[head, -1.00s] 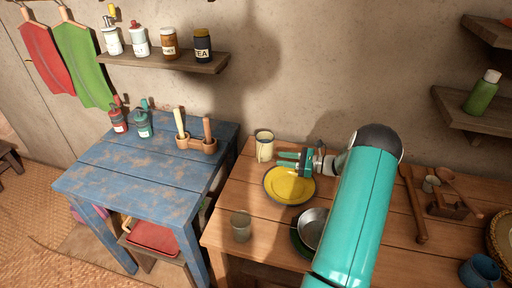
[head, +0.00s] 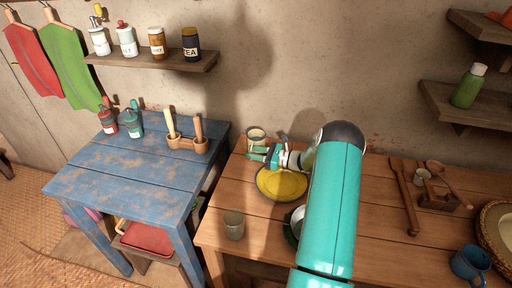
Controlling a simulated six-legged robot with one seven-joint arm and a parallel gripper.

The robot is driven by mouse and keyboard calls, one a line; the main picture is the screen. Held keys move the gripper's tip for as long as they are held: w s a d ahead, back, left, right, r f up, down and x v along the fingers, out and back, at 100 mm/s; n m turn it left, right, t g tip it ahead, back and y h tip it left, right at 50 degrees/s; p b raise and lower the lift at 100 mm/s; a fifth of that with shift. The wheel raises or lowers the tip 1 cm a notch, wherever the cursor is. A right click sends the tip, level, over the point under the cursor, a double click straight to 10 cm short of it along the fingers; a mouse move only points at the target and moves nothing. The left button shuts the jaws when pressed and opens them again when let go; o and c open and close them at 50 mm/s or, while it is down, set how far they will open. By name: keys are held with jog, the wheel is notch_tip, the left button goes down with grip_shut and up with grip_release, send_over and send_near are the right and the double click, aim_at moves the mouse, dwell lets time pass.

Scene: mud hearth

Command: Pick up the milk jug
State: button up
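The cream-coloured jug (head: 256,133) stands upright at the back left of the brown wooden table, close to the wall. In the head view its lower part is partly hidden by my gripper. My gripper (head: 257,153) points left, with its two green fingers apart. The fingers overlap the jug's lower front in the picture. I cannot tell whether they touch it or lie around it. Nothing shows held between them.
A yellow plate (head: 282,184) lies just in front of my gripper. A glass (head: 233,225) stands near the table's left edge. A metal bowl (head: 297,222) is partly hidden by my arm. The blue table (head: 122,187) stands to the left, holding a mortar set (head: 186,144).

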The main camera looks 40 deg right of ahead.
jog(key=x, duration=0.3)
grip_shut()
jog(key=shift+w+r, duration=0.1)
jog(key=shift+r, duration=0.05)
dwell(0.3)
jog(key=s+a+r, duration=0.5)
jog(key=s+r, duration=0.7)
jog(key=s, duration=0.1)
jog(key=shift+a+r, duration=0.2)
jog(key=shift+r, duration=0.15)
dwell(0.6)
